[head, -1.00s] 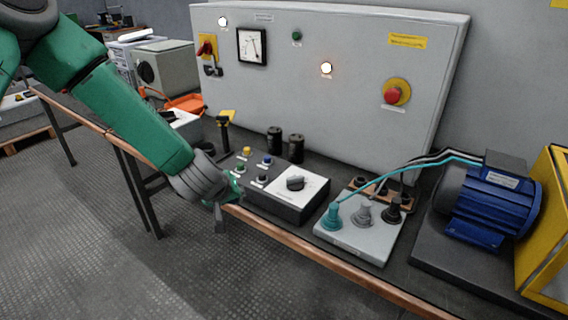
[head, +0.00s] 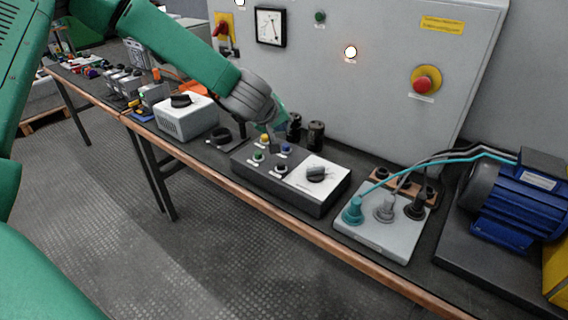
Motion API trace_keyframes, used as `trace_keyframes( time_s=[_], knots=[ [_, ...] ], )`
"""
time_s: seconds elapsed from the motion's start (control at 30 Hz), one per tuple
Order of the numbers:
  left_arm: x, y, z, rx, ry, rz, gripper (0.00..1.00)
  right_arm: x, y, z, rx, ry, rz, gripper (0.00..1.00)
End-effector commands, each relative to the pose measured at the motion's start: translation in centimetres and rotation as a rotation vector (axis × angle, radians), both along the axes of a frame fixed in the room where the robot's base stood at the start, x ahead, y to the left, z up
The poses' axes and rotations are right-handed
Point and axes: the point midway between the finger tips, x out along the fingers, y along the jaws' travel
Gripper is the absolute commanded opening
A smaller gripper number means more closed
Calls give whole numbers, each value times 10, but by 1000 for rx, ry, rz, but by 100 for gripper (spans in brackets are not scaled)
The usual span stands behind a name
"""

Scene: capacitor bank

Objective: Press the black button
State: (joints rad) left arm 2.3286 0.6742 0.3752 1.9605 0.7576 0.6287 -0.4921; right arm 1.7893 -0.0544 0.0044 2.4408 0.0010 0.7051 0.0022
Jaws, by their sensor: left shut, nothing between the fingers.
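The black button (head: 281,169) sits on the near part of the dark control box (head: 270,180), right of the green button (head: 258,156) and left of the white panel with a black rotary knob (head: 318,174). The yellow button (head: 265,139) and blue button (head: 286,149) lie behind it. My left gripper (head: 274,142) is shut and empty. It points down over the back of the box, between the yellow and blue buttons in the picture. Whether it touches the box is unclear. The black button is in plain sight. My right gripper is not in view.
A grey cabinet (head: 385,85) with a red emergency stop (head: 424,84) stands behind. Two black cylinders (head: 315,134) stand behind the box. A terminal plate (head: 375,238) with cables and a blue motor (head: 503,205) are at the right. A light grey box (head: 187,117) stands at the left.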

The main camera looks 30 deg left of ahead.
Motion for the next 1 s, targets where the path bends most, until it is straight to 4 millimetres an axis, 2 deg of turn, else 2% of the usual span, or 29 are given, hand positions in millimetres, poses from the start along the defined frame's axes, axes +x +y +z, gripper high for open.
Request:
trace_keyframes(
  time_s=[0.27, 0.6, 0.8, 1.0],
  knots=[
    [0, 2, -25, -1, 2, 2, 0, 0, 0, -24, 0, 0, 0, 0],
    [-1, -1, -70, 2, 2, 1, 0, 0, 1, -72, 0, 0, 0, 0],
    [-1, 1, -86, 1, 1, 2, 0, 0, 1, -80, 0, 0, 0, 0],
    [0, 2, -88, -1, 1, 2, 0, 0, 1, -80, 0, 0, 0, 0]
  ],
)
